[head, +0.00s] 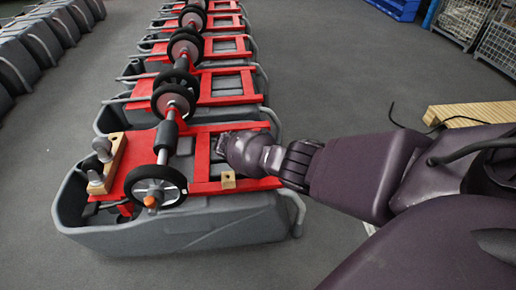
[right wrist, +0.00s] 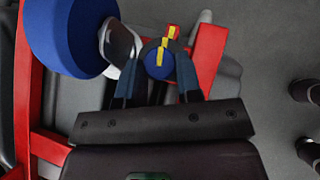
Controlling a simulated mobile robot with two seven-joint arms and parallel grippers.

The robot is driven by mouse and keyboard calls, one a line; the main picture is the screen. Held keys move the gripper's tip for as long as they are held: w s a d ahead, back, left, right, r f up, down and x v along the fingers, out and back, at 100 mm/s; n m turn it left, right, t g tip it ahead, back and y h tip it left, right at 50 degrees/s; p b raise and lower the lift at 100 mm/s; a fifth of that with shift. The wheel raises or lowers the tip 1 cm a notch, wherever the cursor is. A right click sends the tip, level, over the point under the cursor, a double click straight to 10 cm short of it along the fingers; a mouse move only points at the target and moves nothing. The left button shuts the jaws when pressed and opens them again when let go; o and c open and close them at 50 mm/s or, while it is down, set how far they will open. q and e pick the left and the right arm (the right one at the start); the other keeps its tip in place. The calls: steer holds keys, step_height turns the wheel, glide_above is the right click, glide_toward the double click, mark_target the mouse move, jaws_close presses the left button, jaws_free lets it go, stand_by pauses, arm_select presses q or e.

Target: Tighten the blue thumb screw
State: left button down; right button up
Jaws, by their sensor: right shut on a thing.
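The blue thumb screw (right wrist: 158,64) shows in the right wrist view as a round blue head with a yellow stripe across it, beside a red bar. My right gripper (right wrist: 158,82) has its two dark fingers on either side of it and is shut on it. In the head view my right gripper (head: 228,147) reaches in from the right over the red frame (head: 205,165) of the nearest grey tank (head: 180,237). The screw is hidden there behind the gripper. My left gripper is not in view.
A large blue disc (right wrist: 70,32) lies close to the left finger in the wrist view. On the nearest tank are a black-rimmed wheel (head: 156,187) and a wooden block (head: 228,180). More tanks line up behind.

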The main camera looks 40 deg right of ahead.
steer(key=shift+r, duration=0.15)
steer(key=o, duration=0.9)
steer(key=shift+o, duration=0.2)
